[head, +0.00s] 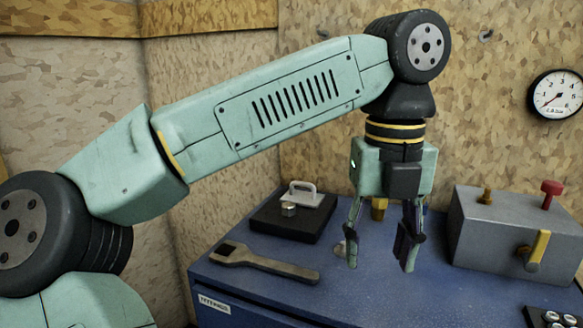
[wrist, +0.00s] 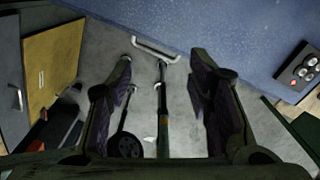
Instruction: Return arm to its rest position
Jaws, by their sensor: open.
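My gripper (head: 381,262) hangs from my raised arm, pointing down, over the blue workbench (head: 345,292) in the head view. Its two fingers are apart and nothing shows between them. In the wrist view my gripper (wrist: 162,85) also shows open, with the blue bench top (wrist: 235,30) beyond its fingers and grey floor below. My arm reaches across the head view from the lower left to the upper right.
A wrench (head: 265,263) lies on the bench, left of my gripper. A grey box (head: 500,235) with a red knob and yellow lever stands right. A round gauge (head: 556,94) hangs on the wall.

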